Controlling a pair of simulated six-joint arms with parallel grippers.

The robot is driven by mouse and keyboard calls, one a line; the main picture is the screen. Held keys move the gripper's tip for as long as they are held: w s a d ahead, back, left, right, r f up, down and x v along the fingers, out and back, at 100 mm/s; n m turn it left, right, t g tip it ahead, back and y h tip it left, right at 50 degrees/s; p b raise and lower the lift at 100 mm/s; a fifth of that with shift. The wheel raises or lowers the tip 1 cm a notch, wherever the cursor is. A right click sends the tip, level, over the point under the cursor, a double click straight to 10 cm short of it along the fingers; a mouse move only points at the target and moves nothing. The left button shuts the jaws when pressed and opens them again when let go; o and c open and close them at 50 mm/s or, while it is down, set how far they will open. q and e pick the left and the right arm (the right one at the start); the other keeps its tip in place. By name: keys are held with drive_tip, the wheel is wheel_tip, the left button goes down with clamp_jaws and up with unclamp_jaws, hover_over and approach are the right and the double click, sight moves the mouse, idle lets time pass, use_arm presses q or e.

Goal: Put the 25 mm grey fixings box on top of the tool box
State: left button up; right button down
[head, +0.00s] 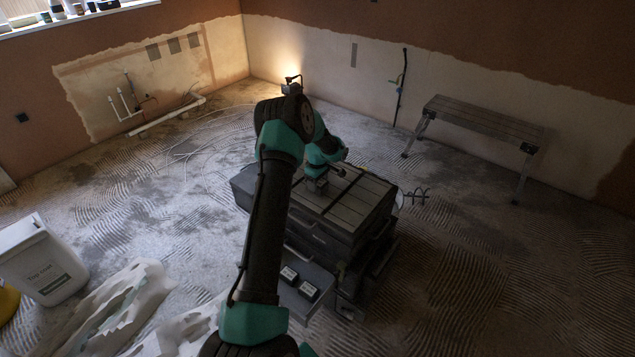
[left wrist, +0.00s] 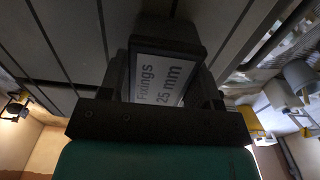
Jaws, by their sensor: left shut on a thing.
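The 25 mm grey fixings box (left wrist: 163,76), dark with a white label reading "Fixings 25 mm", is between the fingers of my left gripper (left wrist: 165,95) in the left wrist view. In the head view my left gripper (head: 318,184) is low over the slatted top of the dark tool box (head: 360,205), toward its back left part. My left gripper is shut on the box. The grooved tool box top (left wrist: 75,40) fills the area behind the box in the wrist view. I cannot tell whether the box touches the top. My right gripper is out of view.
Two small dark boxes with white labels (head: 289,273) (head: 308,291) sit on an open drawer at the tool box's front. A lit work lamp (head: 292,85) stands behind. A bench (head: 485,122) is at the right, a white tub (head: 42,262) at the left.

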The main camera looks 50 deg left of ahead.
use_arm(q)
drive_tip(key=o, duration=1.1)
wheel_tip(320, 180, up, 12)
drive_tip(key=shift+r, duration=0.1)
